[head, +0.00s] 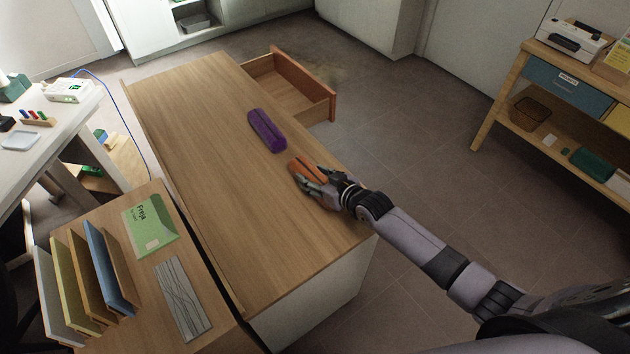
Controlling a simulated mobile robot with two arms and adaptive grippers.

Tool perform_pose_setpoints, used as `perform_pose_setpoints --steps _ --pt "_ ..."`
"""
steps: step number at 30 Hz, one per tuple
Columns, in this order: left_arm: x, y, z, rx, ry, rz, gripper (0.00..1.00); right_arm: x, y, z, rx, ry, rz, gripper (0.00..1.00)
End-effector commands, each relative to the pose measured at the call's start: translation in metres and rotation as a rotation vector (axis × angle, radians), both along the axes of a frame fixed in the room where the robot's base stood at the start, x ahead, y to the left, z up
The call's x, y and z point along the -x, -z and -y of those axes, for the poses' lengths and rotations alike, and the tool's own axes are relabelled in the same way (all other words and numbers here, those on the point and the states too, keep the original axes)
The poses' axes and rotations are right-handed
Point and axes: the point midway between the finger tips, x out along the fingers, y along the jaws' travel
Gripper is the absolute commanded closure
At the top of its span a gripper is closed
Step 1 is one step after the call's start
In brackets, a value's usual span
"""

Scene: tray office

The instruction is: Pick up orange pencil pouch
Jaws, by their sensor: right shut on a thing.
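The orange pencil pouch (299,166) lies near the right edge of the wooden desk. My right gripper (314,181) is shut on its near end, and the fingers hide part of it. The pouch appears at desk level; whether it touches the top cannot be told. My left gripper is not in view.
A purple pouch (266,130) lies on the desk (215,175) just beyond the orange one. An open empty drawer (291,88) juts from the far right side. A lower surface at left holds upright folders (107,265), a green folder (149,226) and a grey patterned board (183,298).

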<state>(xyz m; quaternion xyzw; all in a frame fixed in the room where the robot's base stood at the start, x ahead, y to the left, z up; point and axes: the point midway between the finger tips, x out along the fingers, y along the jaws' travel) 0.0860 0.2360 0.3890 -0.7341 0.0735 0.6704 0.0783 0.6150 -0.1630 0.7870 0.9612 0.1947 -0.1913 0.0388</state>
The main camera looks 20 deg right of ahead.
Motion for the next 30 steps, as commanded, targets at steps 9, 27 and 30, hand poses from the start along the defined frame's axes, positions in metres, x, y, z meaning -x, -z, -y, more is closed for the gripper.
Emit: perform_pose_setpoints --steps 9,27,30 --pt "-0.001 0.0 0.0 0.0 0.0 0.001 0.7 0.0 0.0 0.0 0.0 0.0 0.0 0.83" --pt "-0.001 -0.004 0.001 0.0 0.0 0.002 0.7 0.0 -0.035 0.0 -0.002 0.0 0.006 0.86" --pt "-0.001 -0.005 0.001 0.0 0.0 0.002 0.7 -0.001 -0.063 0.0 -0.001 -0.001 0.009 0.86"
